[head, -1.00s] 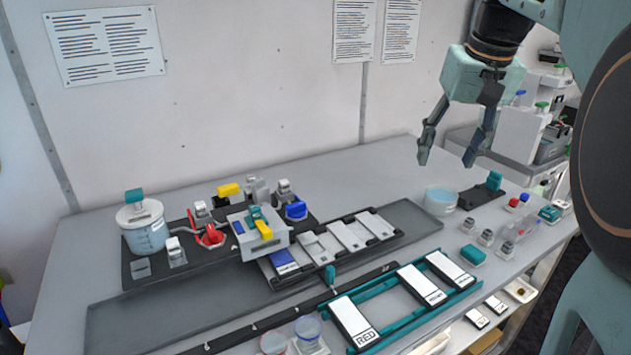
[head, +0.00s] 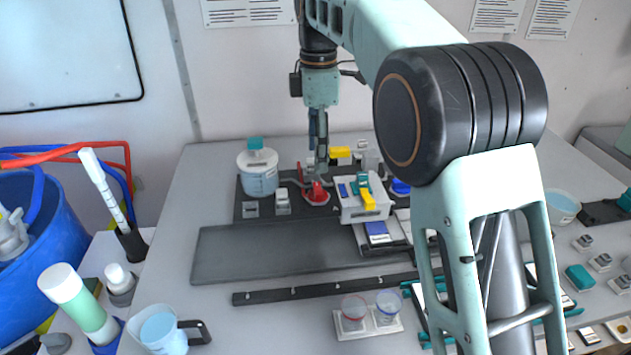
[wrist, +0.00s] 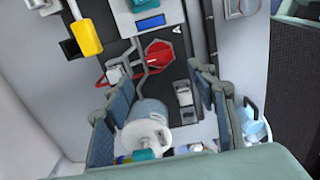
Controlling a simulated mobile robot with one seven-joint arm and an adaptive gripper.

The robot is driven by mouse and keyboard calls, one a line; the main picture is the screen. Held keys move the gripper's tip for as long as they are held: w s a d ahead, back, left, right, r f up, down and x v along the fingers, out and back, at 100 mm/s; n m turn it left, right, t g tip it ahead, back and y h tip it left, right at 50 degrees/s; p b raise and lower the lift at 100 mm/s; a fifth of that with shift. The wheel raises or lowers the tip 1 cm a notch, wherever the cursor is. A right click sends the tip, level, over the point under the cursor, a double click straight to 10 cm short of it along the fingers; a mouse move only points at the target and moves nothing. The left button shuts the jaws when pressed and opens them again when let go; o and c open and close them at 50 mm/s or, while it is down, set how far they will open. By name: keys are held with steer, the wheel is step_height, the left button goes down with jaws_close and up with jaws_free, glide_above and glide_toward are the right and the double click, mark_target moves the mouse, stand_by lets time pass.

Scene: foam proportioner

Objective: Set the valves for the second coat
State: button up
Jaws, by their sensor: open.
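My gripper (head: 318,150) is open and empty, pointing down above the red-handled valve (head: 316,194) on the dark valve board (head: 250,206). The red valve shows ahead of the open fingers (wrist: 160,105) in the wrist view (wrist: 158,52), and I see no contact. A blue valve knob (head: 400,187) is partly behind my arm. A yellow handle (head: 340,152) is at the board's back; another yellow handle (head: 368,199) is on the pale grey block (head: 352,212). A lidded clear pot (head: 262,182) with a teal knob stands at the board's left.
A dark tray mat (head: 265,252) and black rail (head: 320,289) lie in front. Two small cups, one red-rimmed (head: 354,312) and one blue-rimmed (head: 388,305), stand near the front. A jug (head: 162,330) is at the front left. My arm hides much of the right side.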

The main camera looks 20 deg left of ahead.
mark_target(318, 188)
step_height(318, 188, down, 9)
steer(key=shift+r, duration=0.15)
steer(key=c, duration=1.2)
